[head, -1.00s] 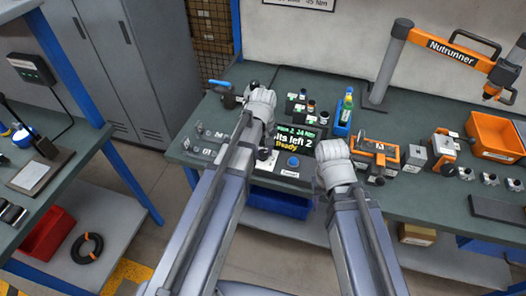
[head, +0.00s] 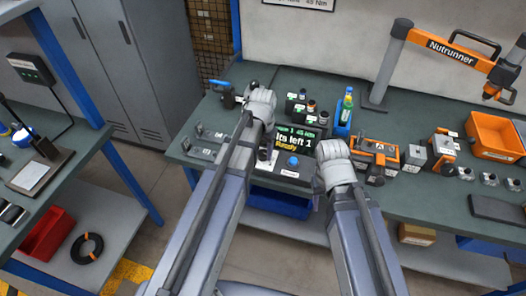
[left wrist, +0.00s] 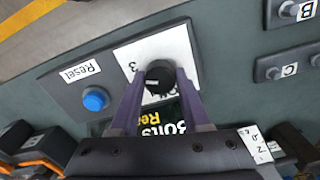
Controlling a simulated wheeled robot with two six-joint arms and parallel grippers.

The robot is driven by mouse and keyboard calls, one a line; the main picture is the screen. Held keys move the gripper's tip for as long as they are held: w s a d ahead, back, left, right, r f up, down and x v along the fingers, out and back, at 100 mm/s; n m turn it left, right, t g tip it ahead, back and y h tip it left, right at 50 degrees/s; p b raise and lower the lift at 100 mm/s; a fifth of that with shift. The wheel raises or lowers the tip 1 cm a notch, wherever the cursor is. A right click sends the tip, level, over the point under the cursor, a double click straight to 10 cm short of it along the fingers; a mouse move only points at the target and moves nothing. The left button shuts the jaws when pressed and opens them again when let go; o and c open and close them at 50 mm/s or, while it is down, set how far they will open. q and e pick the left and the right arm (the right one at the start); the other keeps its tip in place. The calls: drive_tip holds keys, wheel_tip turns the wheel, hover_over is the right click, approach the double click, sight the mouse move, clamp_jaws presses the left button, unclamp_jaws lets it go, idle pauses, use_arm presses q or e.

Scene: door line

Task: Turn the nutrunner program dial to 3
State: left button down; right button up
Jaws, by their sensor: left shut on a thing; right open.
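The program dial is a black round knob (left wrist: 160,78) on a white label plate, with a printed 3 at its left in the left wrist view. My left gripper (left wrist: 158,92) has its two purple fingers closed on the knob from either side. The knob's exact setting is unclear and part of the plate's print is hidden. The controller screen (head: 293,142) reads a top line with 1 and 45 Nm, then bolts left 1 and Ready. In the head view my left gripper (head: 264,136) is over the controller's left side. My right gripper (head: 326,182) hangs at the controller's right, open, its fingers mostly hidden.
A blue Reset button (left wrist: 95,99) sits beside the dial; it also shows in the head view (head: 292,161). Small lettered fixtures (head: 205,135) lie left of the controller. A blue bottle holder (head: 343,118) and orange fixture (head: 375,155) stand to the right.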

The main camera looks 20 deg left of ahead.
sight(263, 152)
use_arm(q)
drive_tip(key=shift+m, duration=0.6)
drive_tip(key=shift+c, duration=1.8)
unclamp_jaws()
drive_tip(key=shift+r, duration=0.1)
wheel_tip(263, 152, up, 8)
drive_tip(key=p, duration=0.8)
drive_tip(key=shift+f, duration=0.2)
